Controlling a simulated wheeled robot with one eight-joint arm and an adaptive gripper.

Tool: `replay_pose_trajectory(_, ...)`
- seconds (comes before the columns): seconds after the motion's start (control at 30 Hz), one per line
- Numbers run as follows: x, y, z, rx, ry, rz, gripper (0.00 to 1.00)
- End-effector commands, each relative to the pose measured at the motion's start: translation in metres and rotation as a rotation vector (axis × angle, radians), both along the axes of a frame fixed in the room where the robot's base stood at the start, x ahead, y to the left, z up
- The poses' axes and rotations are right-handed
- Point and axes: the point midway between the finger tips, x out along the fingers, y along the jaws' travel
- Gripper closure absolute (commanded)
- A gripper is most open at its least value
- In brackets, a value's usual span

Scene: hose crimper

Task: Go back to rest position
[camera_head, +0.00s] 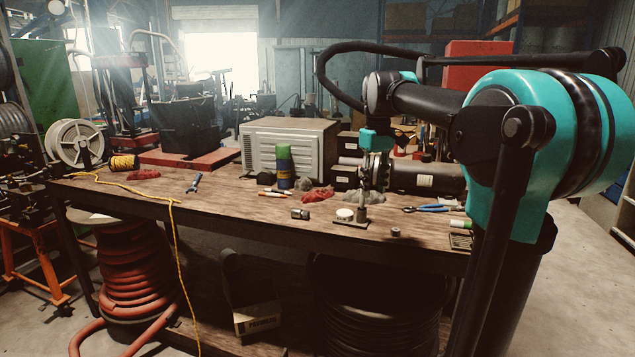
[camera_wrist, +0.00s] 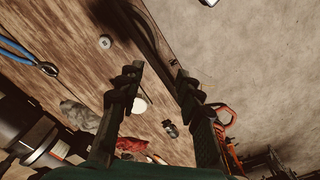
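My gripper (camera_head: 371,193) hangs over the front half of the wooden workbench (camera_head: 225,205), pointing down. In the wrist view my gripper (camera_wrist: 157,78) has its two dark fingers well apart, with nothing held between them. A metal fitting (camera_head: 300,213) lies on the bench left of my gripper; it also shows in the wrist view (camera_wrist: 170,129). A small ring-like part (camera_head: 396,232) lies near the bench's front edge and shows in the wrist view (camera_wrist: 104,42). How high my fingertips are above the bench is hard to tell.
A round white-topped item (camera_head: 345,214) stands close to my fingers. Blue-handled pliers (camera_head: 432,208) lie to the right. A green-and-blue can (camera_head: 284,166), red cloth (camera_head: 317,194) and a grey machine (camera_head: 290,143) are behind. Open floor (camera_head: 560,290) lies at the right.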

Motion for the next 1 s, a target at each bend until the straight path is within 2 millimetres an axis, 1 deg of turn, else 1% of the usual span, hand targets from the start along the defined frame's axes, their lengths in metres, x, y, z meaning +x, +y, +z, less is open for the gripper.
replay_pose_trajectory(0.17, -0.008, -0.003, -0.024, 0.003, -0.024, -0.032, 0.64)
replay_pose_trajectory(0.27, -0.014, -0.006, -0.042, 0.005, -0.042, -0.058, 0.64)
replay_pose_trajectory(0.37, -0.022, -0.009, -0.064, 0.009, -0.066, -0.09, 0.64)
replay_pose_trajectory(0.47, -0.034, -0.013, -0.091, 0.015, -0.095, -0.128, 0.64)
replay_pose_trajectory(0.53, -0.046, -0.016, -0.115, 0.02, -0.118, -0.16, 0.64)
replay_pose_trajectory(0.57, -0.053, -0.017, -0.127, 0.022, -0.131, -0.176, 0.64)
replay_pose_trajectory(0.67, -0.082, -0.023, -0.173, 0.034, -0.178, -0.242, 0.64)
replay_pose_trajectory(0.7, -0.096, -0.025, -0.192, 0.041, -0.2, -0.271, 0.64)
replay_pose_trajectory(0.77, -0.117, -0.029, -0.22, 0.05, -0.231, -0.313, 0.64)
replay_pose_trajectory(0.8, -0.132, -0.031, -0.237, 0.057, -0.251, -0.339, 0.64)
replay_pose_trajectory(0.9, -0.166, -0.034, -0.273, 0.073, -0.294, -0.397, 0.64)
replay_pose_trajectory(1.0, -0.193, -0.036, -0.299, 0.086, -0.326, -0.44, 0.64)
